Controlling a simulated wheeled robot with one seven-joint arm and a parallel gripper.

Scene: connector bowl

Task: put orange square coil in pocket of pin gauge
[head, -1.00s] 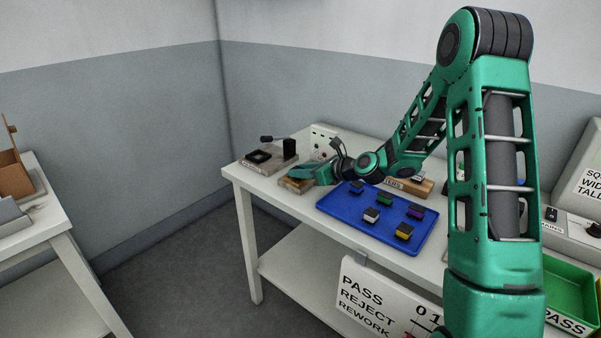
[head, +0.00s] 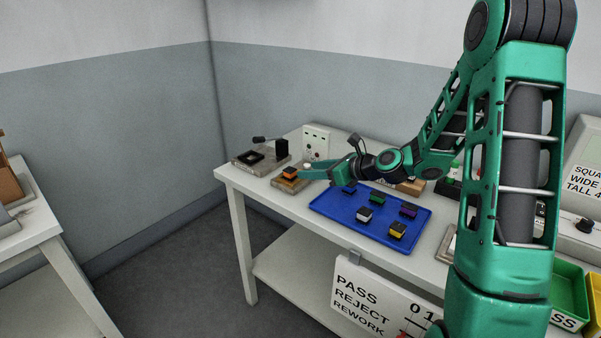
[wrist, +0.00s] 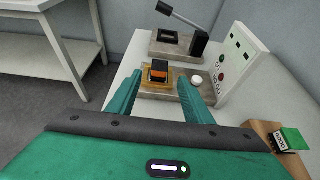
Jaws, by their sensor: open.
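The orange square coil (wrist: 159,70) has an orange band and dark parts. It sits on the yellowish part of a small fixture with a grey base (wrist: 180,99), and also shows in the head view (head: 290,172). Whether it is fully seated there I cannot tell. My gripper (wrist: 151,88) is open, its teal fingers on either side of the coil and apart from it in the wrist view. In the head view my gripper (head: 312,172) points left at the coil. No label shows which fixture is the pin gauge.
Behind stands a lever fixture (wrist: 165,48) with a dark pocket. A white panel with buttons (wrist: 241,62) stands close on the right. A blue tray (head: 325,207) holds several coloured coils. A wooden block (wrist: 262,132) with a green-topped part lies at right.

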